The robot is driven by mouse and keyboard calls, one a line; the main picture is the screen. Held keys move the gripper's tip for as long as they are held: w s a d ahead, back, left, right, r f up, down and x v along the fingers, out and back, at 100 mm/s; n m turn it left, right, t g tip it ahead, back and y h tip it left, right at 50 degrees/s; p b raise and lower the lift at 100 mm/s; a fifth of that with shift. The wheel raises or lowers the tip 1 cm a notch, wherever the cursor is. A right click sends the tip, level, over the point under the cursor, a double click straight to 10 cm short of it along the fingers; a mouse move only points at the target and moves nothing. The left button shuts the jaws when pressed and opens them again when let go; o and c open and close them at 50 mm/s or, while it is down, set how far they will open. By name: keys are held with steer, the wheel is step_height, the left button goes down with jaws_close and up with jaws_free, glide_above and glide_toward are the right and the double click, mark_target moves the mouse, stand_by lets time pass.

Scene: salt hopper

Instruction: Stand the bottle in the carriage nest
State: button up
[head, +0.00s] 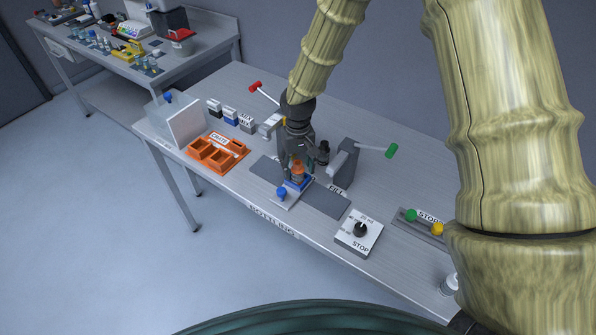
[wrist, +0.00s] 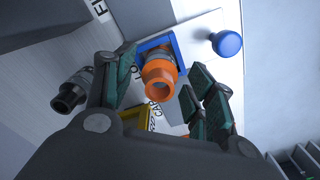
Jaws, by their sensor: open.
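The bottle is orange at its open top (wrist: 159,82) with a greyish part below. It stands inside the blue square frame of the carriage nest (wrist: 172,42), and its foot is hidden, so I cannot tell how deep it sits. The bottle (head: 298,172) and the blue nest (head: 303,184) also show in the head view, near the table's front edge. My gripper (wrist: 160,70) is open, with one finger on each side of the bottle. A gap shows on the right finger's side; contact on the left is unclear. My gripper (head: 296,160) points down over the nest in the head view.
A blue knob (wrist: 227,43) is on the carriage plate. A grey block with a green-handled lever (head: 390,151) stands just right. An orange compartment tray (head: 217,152) is left, a dial box (head: 358,232) front right. A dark cylindrical part (wrist: 70,96) lies beside my left finger.

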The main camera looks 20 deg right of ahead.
step_height(320, 180, up, 10)
steer(key=b, duration=0.2)
steer(key=shift+f+b, duration=0.25)
steer(key=shift+b, duration=0.15)
